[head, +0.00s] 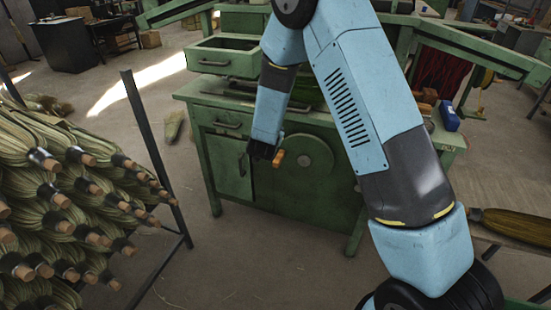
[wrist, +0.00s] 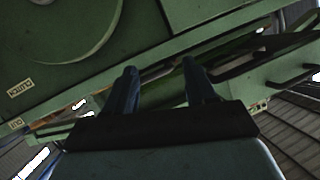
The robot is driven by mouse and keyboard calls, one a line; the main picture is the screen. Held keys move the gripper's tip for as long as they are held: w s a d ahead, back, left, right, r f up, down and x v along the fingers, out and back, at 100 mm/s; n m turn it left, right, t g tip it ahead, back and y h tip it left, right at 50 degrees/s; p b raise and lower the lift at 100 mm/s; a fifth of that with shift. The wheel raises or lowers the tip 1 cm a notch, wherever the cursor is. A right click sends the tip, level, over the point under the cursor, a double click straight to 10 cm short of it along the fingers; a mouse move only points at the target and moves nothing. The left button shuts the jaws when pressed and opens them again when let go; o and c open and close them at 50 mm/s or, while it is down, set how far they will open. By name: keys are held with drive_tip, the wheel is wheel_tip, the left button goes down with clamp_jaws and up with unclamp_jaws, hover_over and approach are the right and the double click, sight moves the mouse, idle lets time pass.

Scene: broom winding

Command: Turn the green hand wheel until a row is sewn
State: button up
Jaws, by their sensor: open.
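The green hand wheel (head: 307,166) is a round disc on the front of the green machine (head: 222,118). Its orange-brown handle (head: 279,158) sticks out at the wheel's left side. My gripper (head: 263,152) is just left of the handle in the head view; I cannot tell whether it touches it. In the wrist view the two dark fingers of my gripper (wrist: 160,76) are apart with nothing seen between them. Part of a round green disc (wrist: 62,38) shows at upper left there. The handle is not visible in the wrist view. My arm hides part of the machine.
A rack (head: 150,150) of bundled broom fibre with wooden handle ends stands at the left. An open green drawer (head: 222,58) juts out above the wheel. A blue object (head: 448,117) sits on the machine's right side. The floor (head: 240,255) before the machine is clear.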

wheel_tip(320, 180, down, 9)
drive_tip(key=s+a+t+h, duration=0.1)
drive_tip(key=s+a+h, duration=0.1)
drive_tip(key=t+h, duration=0.2)
approach(282, 150)
drive_tip(key=x, duration=0.4)
drive_tip(key=f+x, duration=0.1)
drive_tip(key=x, duration=0.1)
idle(0.4)
drive_tip(key=shift+r, duration=0.1)
clamp_jaws()
